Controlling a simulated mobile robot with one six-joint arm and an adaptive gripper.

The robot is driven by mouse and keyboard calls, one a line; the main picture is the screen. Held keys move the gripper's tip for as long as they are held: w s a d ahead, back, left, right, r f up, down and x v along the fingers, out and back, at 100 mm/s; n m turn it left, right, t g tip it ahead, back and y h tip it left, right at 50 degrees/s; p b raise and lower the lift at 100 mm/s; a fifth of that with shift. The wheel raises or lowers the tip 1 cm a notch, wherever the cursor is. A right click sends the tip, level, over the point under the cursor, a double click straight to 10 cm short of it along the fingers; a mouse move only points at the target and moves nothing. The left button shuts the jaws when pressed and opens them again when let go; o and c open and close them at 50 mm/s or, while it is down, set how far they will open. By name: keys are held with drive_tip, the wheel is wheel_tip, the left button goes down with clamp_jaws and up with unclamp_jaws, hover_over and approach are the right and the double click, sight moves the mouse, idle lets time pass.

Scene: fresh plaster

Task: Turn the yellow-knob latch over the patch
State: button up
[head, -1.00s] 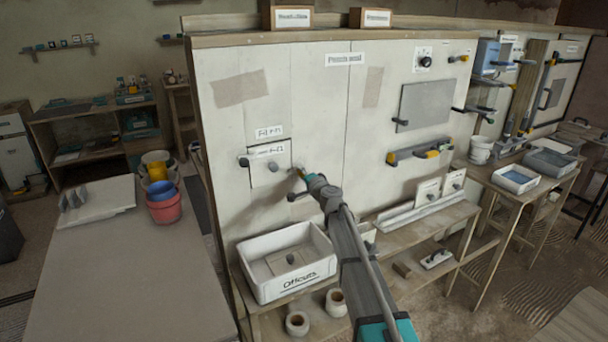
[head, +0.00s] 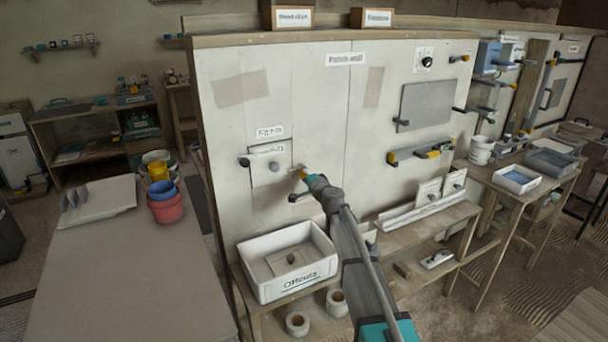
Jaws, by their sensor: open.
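A small yellow part (head: 304,174), seemingly the yellow-knob latch, shows at the patch's right edge, right at my gripper. My gripper (head: 306,176) is open and reaches the wall there; its fingers are small and partly hidden by my wrist. I cannot tell whether they touch the knob. A dark handle (head: 299,197) shows just below.
A white offcuts box (head: 262,285) stands on the shelf below the patch. A rail with yellow ends (head: 420,152) and a grey square panel (head: 425,105) are on the wall to the right. Buckets (head: 165,208) stand on the left table. The wall above my gripper is clear.

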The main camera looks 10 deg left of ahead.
drive_tip(key=v, duration=1.1)
drive_tip(key=shift+s+d, duration=0.15)
drive_tip(key=shift+d, duration=0.05)
drive_tip(key=s+d+f+n+g+h+p, duration=0.1)
drive_tip(key=s+d+f+n+g+p, duration=0.15)
drive_tip(key=s, duration=0.25)
drive_tip(key=s+d+f+n+g+p, duration=0.1)
drive_tip(key=s+n+g+p, duration=0.1)
drive_tip(key=s+n+g, duration=0.3)
drive_tip(key=s+d+f+n+g+h+p, duration=0.1)
drive_tip(key=s+d+f+g+p, duration=0.1)
drive_tip(key=s, duration=0.4)
drive_tip(key=s+d+f+g+h+p, duration=0.2)
drive_tip(key=s+d+g+h+p, duration=0.2)
drive_tip(key=s+d+h, duration=0.4)
drive_tip(key=s+d+g, duration=0.1)
drive_tip(key=s+d, duration=0.6)
drive_tip(key=shift+s+d+f, duration=0.2)
drive_tip(key=shift+s+d, duration=0.15)
drive_tip(key=shift+d, duration=0.05)
drive_tip(key=shift+m+g, duration=0.25)
